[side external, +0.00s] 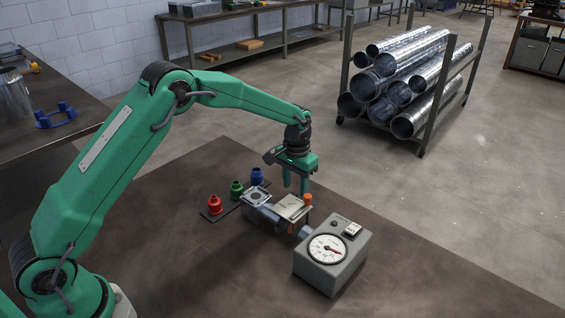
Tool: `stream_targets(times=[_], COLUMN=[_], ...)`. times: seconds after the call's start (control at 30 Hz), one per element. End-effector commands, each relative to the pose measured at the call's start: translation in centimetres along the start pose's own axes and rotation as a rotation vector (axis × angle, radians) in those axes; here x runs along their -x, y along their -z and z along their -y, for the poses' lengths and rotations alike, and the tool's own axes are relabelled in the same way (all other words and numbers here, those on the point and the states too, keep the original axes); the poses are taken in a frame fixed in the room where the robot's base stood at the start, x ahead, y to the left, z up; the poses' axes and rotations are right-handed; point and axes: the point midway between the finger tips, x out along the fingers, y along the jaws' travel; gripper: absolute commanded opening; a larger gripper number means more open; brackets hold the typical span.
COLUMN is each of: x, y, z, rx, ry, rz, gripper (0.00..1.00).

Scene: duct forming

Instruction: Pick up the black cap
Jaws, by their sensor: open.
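My gripper (296,189) points down above the table, its two green fingers apart with nothing visible between them. It is over or just behind a small grey fixture (258,196) with a pale flat plate (292,208). A small orange piece (308,199) stands at the plate's right end, close to the right fingertip; I cannot tell if they touch. I cannot make out a black cap. Red (215,205), green (236,190) and blue (257,177) pieces stand in a row on a dark strip, left of the fixture.
A grey gauge box (333,258) with a round white dial stands right of the fixture. The brown tabletop (430,285) is clear on the right and in front. A rack of shiny metal ducts (410,75) stands on the floor behind. A blue bracket (55,115) lies on the left bench.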

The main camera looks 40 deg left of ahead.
Motion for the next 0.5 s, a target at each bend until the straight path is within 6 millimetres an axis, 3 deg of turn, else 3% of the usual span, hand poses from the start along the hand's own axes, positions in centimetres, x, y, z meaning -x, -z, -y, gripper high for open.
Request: stream_targets(times=[0.2,0.5], x=[-2.0,-2.2], y=[-0.1,0.0], z=[0.0,0.0], rx=[0.0,0.0], ry=[0.0,0.0], rz=[0.002,0.001], gripper=[0.44,0.44])
